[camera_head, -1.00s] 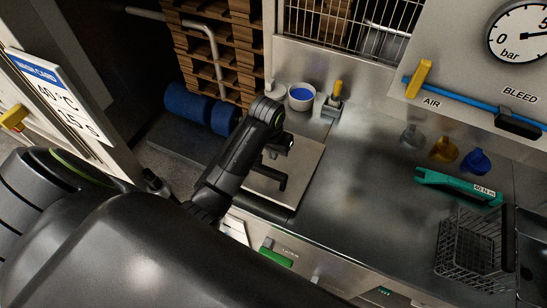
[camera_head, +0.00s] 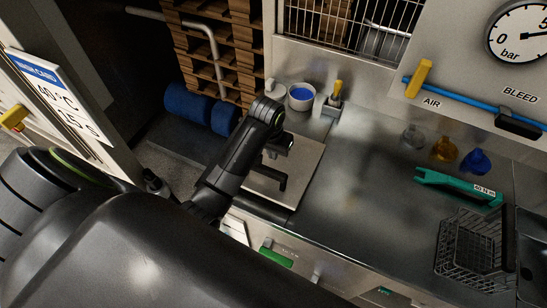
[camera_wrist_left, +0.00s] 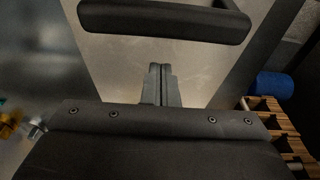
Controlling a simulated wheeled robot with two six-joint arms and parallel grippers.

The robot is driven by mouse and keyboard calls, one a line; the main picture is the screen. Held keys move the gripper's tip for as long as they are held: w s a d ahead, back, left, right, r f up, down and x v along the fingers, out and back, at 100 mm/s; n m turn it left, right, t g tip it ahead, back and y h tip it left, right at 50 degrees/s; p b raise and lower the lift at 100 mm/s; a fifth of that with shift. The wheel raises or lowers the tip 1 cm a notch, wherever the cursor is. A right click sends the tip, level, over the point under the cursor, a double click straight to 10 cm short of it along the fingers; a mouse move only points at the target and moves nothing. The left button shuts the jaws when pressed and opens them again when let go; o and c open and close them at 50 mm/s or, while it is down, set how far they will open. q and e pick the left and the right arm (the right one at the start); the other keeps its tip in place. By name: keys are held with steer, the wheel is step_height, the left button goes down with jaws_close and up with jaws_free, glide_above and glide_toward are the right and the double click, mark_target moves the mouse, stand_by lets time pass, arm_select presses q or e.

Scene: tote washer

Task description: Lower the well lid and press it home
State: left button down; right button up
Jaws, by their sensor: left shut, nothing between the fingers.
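The well lid (camera_head: 308,157) is a pale, square metal plate at the left end of the steel counter. It looks about level with the counter; whether it is fully seated cannot be told. Its black bar handle (camera_head: 272,179) shows on its near part, and also across the top of the left wrist view (camera_wrist_left: 165,20). My left gripper (camera_head: 287,145) is over the lid, beyond the handle. In the left wrist view its fingers (camera_wrist_left: 161,72) are together and empty, pointing at the plate, apart from the handle. Contact with the plate cannot be told. My right gripper is out of view.
A white cup with blue contents (camera_head: 301,97) and a yellow-handled fitting (camera_head: 334,97) stand behind the lid. A green tool (camera_head: 458,187) and a wire basket (camera_head: 468,243) are at right. The counter's middle is clear. Blue rolls (camera_head: 190,105) lie at left.

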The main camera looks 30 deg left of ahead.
mark_target(273, 165)
arm_select(q)
steer(key=shift+f+b, duration=0.55)
steer(key=shift+f, duration=0.75)
steer(key=shift+f+b, duration=0.95)
steer(key=shift+f, duration=1.25)
step_height(273, 165, up, 4)
steer(key=p, duration=0.4)
steer(key=shift+f, duration=0.2)
steer(key=shift+r, duration=2.75)
